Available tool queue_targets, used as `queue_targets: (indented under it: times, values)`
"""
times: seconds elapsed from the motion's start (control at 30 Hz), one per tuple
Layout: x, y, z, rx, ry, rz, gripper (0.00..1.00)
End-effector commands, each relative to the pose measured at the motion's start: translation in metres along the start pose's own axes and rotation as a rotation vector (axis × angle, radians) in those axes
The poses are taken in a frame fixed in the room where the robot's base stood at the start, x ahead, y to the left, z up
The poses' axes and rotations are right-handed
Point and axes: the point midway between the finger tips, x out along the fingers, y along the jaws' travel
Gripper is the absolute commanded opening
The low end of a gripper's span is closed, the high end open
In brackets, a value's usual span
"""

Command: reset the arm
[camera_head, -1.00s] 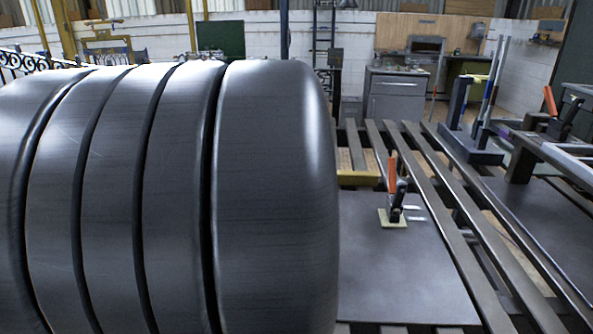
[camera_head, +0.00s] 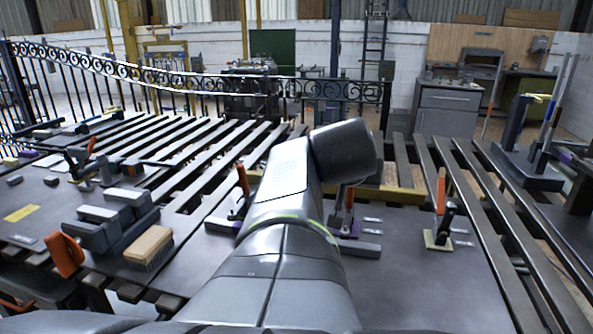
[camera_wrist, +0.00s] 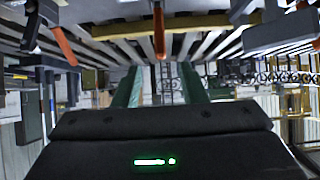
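My arm reaches forward from the bottom middle of the head view, over the slatted table, and ends there in a dark rounded joint. My gripper is not visible in the head view. In the wrist view, the black gripper body with a green light fills the bottom. The two greenish fingers of my gripper (camera_wrist: 160,88) stand apart with nothing between them. The wrist picture appears upside down, with the table slats and orange clamp handles along its top. The black scroll gate (camera_head: 200,80) stands behind the table at the left and middle, partly out of frame.
Orange-handled clamps stand on the table, one at the right (camera_head: 440,225). A wooden brush (camera_head: 148,247) and grey blocks (camera_head: 112,215) lie at the left. A dark fixture with upright rods (camera_head: 530,165) stands at the right. A grey cabinet (camera_head: 450,108) stands behind.

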Motion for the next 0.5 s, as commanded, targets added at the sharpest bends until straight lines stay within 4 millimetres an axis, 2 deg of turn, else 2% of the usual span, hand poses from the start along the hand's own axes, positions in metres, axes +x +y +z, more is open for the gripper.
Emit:
queue_targets:
  times: [0.23,0.5]
  values:
    - [0.013,0.000,0.001,0.000,-0.003,0.001,0.38]
    - [0.053,0.000,0.001,0.000,-0.004,0.002,0.38]
